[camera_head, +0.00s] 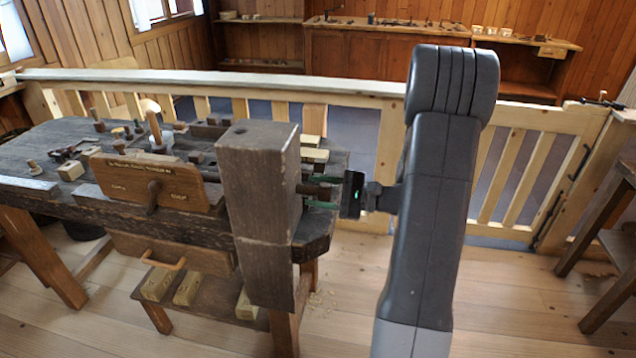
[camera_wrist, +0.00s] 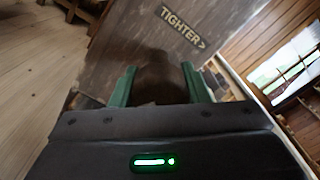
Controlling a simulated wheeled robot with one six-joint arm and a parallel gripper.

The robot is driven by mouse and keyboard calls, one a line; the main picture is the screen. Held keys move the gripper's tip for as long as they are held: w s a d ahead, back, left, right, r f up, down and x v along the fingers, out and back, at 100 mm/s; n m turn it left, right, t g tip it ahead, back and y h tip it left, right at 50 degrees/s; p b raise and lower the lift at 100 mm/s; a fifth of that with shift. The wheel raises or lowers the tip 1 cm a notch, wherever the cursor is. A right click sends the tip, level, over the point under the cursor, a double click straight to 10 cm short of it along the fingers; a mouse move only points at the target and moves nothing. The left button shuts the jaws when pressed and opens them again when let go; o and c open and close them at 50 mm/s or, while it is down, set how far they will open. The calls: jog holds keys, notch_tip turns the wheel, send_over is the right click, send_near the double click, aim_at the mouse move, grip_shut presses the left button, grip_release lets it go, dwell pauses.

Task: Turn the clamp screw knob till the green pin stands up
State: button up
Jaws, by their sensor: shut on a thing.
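The clamp screw knob (camera_head: 313,190) is a dark brown round piece at the right side of a tall, dark wooden block (camera_head: 258,190) on the bench. My gripper (camera_head: 320,193) comes in from the right, its green fingers shut on the knob, one above and one below. In the wrist view the knob (camera_wrist: 160,78) sits between the two green fingers (camera_wrist: 158,88), in front of a wooden face lettered "TIGHTER >" (camera_wrist: 183,27). I cannot make out a green pin in either view.
The old workbench (camera_head: 50,150) carries pegs, small blocks and tools. A lettered wooden board (camera_head: 150,185) stands on its front. A pale wooden railing (camera_head: 350,88) runs behind. A stool-like bench (camera_head: 610,240) is at the right. The floor between is open.

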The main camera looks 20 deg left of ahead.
jog(key=shift+d+m+p, duration=0.15)
jog(key=shift+m+p, duration=0.3)
jog(key=shift+m, duration=0.15)
jog(key=shift+f, duration=0.15)
jog(key=o, duration=1)
jog(key=shift+w+d, duration=0.1)
jog(key=shift+d, duration=0.1)
jog(key=shift+a, duration=0.15)
jog(key=b+v, duration=0.1)
jog(key=v, duration=1.2)
jog(key=shift+d, duration=0.45)
